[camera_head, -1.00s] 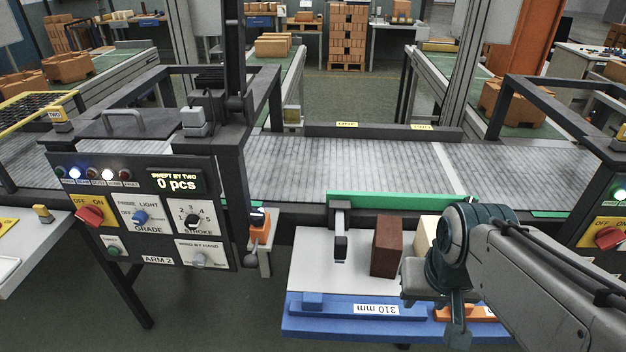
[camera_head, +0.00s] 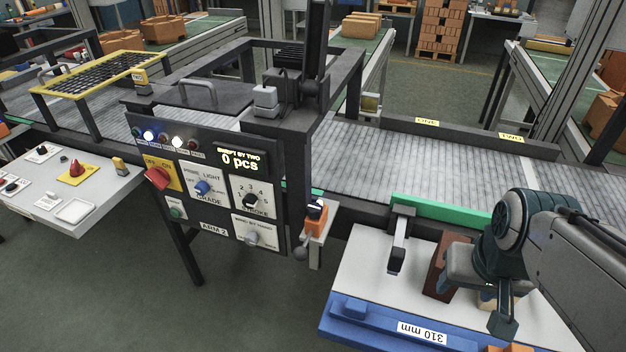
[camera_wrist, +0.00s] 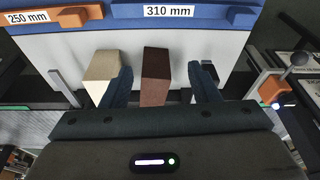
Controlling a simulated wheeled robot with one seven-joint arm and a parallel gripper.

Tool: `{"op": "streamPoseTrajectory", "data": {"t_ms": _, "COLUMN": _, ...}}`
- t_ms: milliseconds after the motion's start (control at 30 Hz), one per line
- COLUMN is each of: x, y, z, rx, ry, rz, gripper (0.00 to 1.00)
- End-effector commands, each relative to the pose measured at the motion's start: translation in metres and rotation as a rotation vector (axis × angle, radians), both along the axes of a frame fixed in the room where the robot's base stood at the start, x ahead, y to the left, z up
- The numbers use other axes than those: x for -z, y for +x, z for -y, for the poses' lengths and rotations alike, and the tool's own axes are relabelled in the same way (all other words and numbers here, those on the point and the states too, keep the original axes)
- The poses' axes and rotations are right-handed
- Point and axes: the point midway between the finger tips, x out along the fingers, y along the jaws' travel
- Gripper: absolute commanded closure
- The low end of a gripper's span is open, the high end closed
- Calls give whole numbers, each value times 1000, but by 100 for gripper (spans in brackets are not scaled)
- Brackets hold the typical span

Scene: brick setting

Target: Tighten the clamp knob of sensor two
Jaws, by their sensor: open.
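An orange sensor unit (camera_head: 316,214) sits on a grey bracket at the right side of the ARM 2 panel, beside the conveyor. A grey ball-shaped knob (camera_head: 300,253) shows at its lower left. I cannot read a number on this unit. The wrist view shows the orange unit (camera_wrist: 271,89) at the right, with the round knob (camera_wrist: 299,60) above it and a small light. My gripper (camera_wrist: 162,86) is open over the white board, well to the right of the unit in the head view. Its fingers point toward the blocks and are apart from the knob.
A dark brown block (camera_wrist: 156,75) and a cream block (camera_wrist: 104,78) stand on the white board (camera_head: 372,262). A blue 310 mm bar (camera_head: 375,328) edges it. The ARM 2 panel (camera_head: 215,190) stands left of the sensor. Floor (camera_head: 270,310) before the panel is clear.

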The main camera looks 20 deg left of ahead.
Motion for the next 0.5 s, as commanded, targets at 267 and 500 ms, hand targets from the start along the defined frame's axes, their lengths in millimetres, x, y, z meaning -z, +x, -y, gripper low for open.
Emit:
{"op": "streamPoseTrajectory", "data": {"t_ms": 267, "x": -57, "y": 79, "z": -60, "rx": -341, "ry": -15, "rz": -76, "gripper": 45}}
{"op": "streamPoseTrajectory", "data": {"t_ms": 500, "x": -84, "y": 144, "z": -155, "rx": -712, "ry": -60, "rz": -144, "gripper": 45}}
